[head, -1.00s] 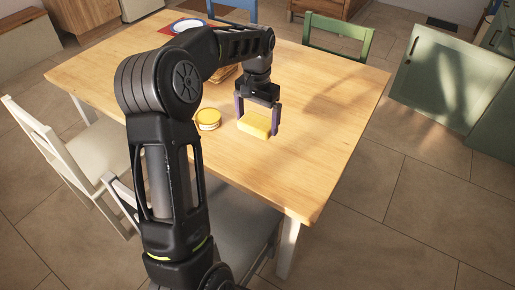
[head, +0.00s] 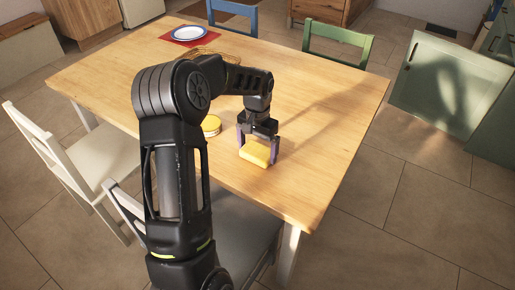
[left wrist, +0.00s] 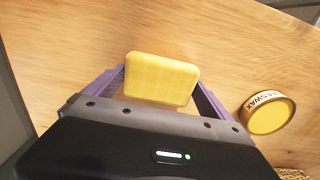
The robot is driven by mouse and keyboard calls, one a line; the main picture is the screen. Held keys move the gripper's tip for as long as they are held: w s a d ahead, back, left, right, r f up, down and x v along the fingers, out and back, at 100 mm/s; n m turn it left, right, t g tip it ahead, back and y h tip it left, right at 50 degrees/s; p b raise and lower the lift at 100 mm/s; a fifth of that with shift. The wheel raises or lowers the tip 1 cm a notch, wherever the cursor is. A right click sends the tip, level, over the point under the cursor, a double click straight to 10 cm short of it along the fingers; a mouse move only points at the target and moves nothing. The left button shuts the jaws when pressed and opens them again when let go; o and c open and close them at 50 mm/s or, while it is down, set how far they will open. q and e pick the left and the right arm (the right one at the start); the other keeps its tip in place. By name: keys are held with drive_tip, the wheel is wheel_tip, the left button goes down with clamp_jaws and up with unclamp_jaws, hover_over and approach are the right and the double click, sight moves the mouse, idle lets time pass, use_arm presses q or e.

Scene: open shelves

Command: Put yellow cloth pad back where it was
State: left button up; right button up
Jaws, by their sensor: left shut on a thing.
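The yellow cloth pad (head: 255,154) is between the fingers of my left gripper (head: 258,150), over the front part of the wooden table (head: 325,120). In the left wrist view the pad (left wrist: 160,79) shows between the two purple fingers of my left gripper (left wrist: 165,90), which is shut on it. I cannot tell whether the pad touches the table top. My right gripper is not in view.
A round yellow-lidded tin (head: 211,125) stands left of the pad; its label shows in the left wrist view (left wrist: 268,110). A woven item (head: 215,54) and a plate (head: 188,32) on a red mat (head: 190,42) lie farther back. The table's right side is clear. Chairs surround it.

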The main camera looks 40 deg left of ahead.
sight(258, 150)
use_arm(q)
drive_tip(key=shift+f, duration=0.15)
drive_tip(key=o, duration=0.8)
drive_tip(key=shift+o, duration=0.2)
wheel_tip(258, 150, up, 12)
idle(0.6)
